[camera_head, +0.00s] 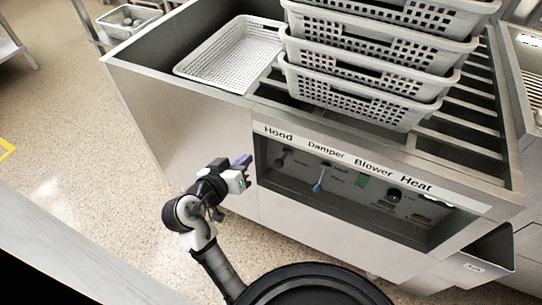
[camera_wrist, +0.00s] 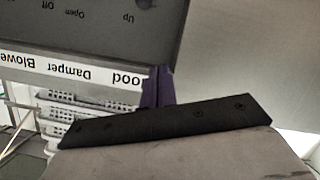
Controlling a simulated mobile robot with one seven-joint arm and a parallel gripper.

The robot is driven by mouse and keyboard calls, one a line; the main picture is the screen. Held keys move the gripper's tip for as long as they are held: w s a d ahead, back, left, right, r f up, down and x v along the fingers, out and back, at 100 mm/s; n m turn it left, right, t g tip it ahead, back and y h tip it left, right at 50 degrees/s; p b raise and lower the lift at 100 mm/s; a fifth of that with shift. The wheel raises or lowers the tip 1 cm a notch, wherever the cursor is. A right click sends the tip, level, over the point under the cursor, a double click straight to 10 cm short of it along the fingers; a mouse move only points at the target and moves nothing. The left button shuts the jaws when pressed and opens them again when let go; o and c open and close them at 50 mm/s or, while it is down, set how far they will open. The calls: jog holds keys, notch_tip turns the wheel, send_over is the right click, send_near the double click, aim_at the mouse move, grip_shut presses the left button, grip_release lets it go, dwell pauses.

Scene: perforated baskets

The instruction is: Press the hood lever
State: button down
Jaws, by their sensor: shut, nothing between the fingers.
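The control panel (camera_head: 350,195) is a dark recess in the front of a steel cabinet, under a white strip reading Hood, Damper, Blower, Heat. The hood lever (camera_head: 282,158) is a small dark knob under the word Hood, at the panel's left end. My gripper (camera_head: 244,161) has purple fingertips, shut and empty, just left of the panel and apart from the lever. In the wrist view, the purple fingers (camera_wrist: 157,88) stand beside the end of the label strip (camera_wrist: 75,70), which appears upside down. I cannot make out the hood lever clearly there.
A blue-tipped damper lever (camera_head: 319,182), a green switch (camera_head: 362,181) and a black knob (camera_head: 394,195) sit right of the hood lever. Stacked perforated baskets (camera_head: 360,105) and a shallow white basket (camera_head: 232,55) rest on top. Open floor (camera_head: 70,110) lies to the left.

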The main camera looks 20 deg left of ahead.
jog(key=shift+s+d+f+h, duration=0.15)
jog(key=shift+d+f+h, duration=0.15)
jog(key=shift+d, duration=0.1)
jog(key=p, duration=0.2)
send_near(283, 158)
jog(key=w+a+r, duration=0.2)
jog(key=w+r, duration=0.3)
jog(key=f, duration=0.2)
jog(key=d+f, duration=0.1)
jog(key=f, duration=0.1)
jog(key=shift+s+d+f, duration=0.1)
jog(key=shift+d+f, duration=0.1)
jog(key=shift+f, duration=0.05)
jog(key=shift+f+b, duration=0.15)
jog(key=shift+b, duration=0.2)
jog(key=shift+s+f+b, duration=0.15)
jog(key=shift+b, duration=0.5)
